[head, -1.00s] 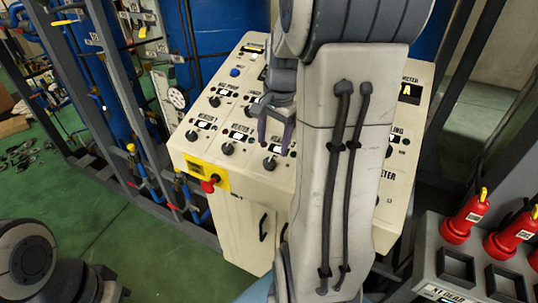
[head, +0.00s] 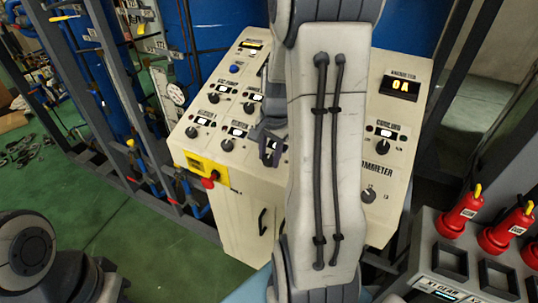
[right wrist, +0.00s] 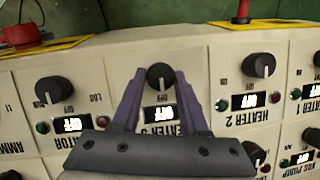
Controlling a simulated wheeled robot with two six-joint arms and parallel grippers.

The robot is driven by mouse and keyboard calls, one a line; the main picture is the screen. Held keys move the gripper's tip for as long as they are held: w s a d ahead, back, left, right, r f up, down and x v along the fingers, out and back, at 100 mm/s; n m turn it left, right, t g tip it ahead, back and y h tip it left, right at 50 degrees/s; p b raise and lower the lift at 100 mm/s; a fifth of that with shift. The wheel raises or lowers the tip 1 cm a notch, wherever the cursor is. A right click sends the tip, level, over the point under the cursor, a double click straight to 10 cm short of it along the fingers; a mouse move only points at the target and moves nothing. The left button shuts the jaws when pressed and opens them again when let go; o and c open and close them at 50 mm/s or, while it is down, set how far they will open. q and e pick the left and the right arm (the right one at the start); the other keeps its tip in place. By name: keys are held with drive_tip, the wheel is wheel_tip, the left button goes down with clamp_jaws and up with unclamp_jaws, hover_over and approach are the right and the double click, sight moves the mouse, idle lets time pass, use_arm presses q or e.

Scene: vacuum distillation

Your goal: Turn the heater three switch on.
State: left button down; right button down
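The heater three switch is a black round knob (right wrist: 160,76) on the cream control panel (head: 222,172). Its small display (right wrist: 158,113) reads OFF, and the heater 3 label below is partly covered by my gripper. My right gripper (right wrist: 160,73) is open, with one purple finger on each side of the knob. I cannot tell whether the fingers touch it. My left gripper is not in view; only part of my left arm shows at lower left.
The heater 2 knob (right wrist: 258,65) is close beside the right finger; its display reads OFF. Another knob (right wrist: 53,90) is on the other side. A red emergency button (head: 208,181) juts from the panel's front corner. Red-handled devices (head: 460,215) stand at right.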

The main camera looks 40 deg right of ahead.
drive_tip(key=shift+m, duration=0.3)
drive_tip(key=shift+s+m+t+b, duration=0.1)
drive_tip(key=shift+m+t+b, duration=0.45)
drive_tip(key=shift+m, duration=0.35)
drive_tip(key=m+t+b, duration=0.1)
drive_tip(key=m, duration=0.2)
drive_tip(key=shift+s, duration=0.15)
drive_tip(key=m+t, duration=0.1)
drive_tip(key=m, duration=0.2)
drive_tip(key=m+h+b, duration=0.1)
drive_tip(key=m, duration=0.1)
drive_tip(key=shift+s+a+f+m+t, duration=0.1)
drive_tip(key=shift+m+t, duration=0.25)
drive_tip(key=shift+m, duration=0.05)
drive_tip(key=shift+h, duration=0.3)
drive_tip(key=shift+c, duration=2.2)
unclamp_jaws()
